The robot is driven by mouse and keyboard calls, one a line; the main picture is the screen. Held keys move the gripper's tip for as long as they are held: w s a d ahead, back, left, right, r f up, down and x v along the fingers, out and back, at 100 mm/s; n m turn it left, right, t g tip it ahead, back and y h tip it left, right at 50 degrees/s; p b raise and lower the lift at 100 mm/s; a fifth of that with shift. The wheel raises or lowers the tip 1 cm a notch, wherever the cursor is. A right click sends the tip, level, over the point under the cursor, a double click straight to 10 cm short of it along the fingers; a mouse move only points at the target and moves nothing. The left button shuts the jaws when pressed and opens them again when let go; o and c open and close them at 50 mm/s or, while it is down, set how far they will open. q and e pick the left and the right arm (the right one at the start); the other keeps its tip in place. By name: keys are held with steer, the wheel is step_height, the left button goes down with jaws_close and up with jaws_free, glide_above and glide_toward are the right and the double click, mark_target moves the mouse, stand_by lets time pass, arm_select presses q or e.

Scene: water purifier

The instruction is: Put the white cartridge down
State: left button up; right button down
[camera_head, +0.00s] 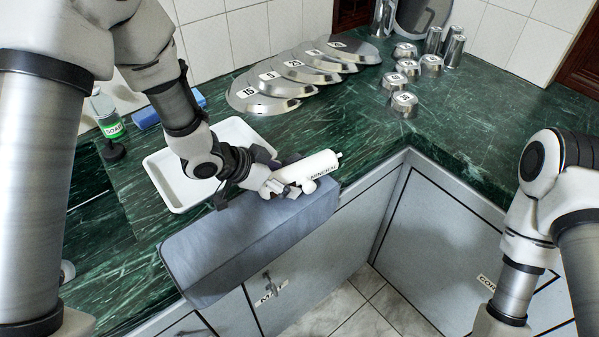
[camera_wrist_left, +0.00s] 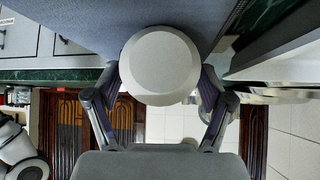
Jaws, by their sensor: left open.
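The white cartridge (camera_head: 320,166), marked MINERAL, lies roughly level over the far right end of the long grey-blue block (camera_head: 230,245). My left gripper (camera_head: 288,186) is open, with its fingers around the cartridge's near end. In the left wrist view, the cartridge's round end (camera_wrist_left: 160,65) fills the space between the open fingers (camera_wrist_left: 160,82). The block's surface (camera_wrist_left: 85,20) is close beside it in that view. I cannot tell whether the cartridge's full length touches the block. My right arm enters at the right, but its gripper is out of view.
A white tray (camera_head: 170,190) lies behind the block on the green counter (camera_head: 455,120). A green soap bottle (camera_head: 108,118) stands at the left. Numbered metal lids (camera_head: 265,90) and metal cups (camera_head: 403,104) stand farther back. Cabinet fronts drop away below the counter edge.

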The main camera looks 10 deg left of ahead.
arm_select(q)
steer(key=shift+s+r, duration=0.15)
steer(key=c, duration=0.4)
jaws_close()
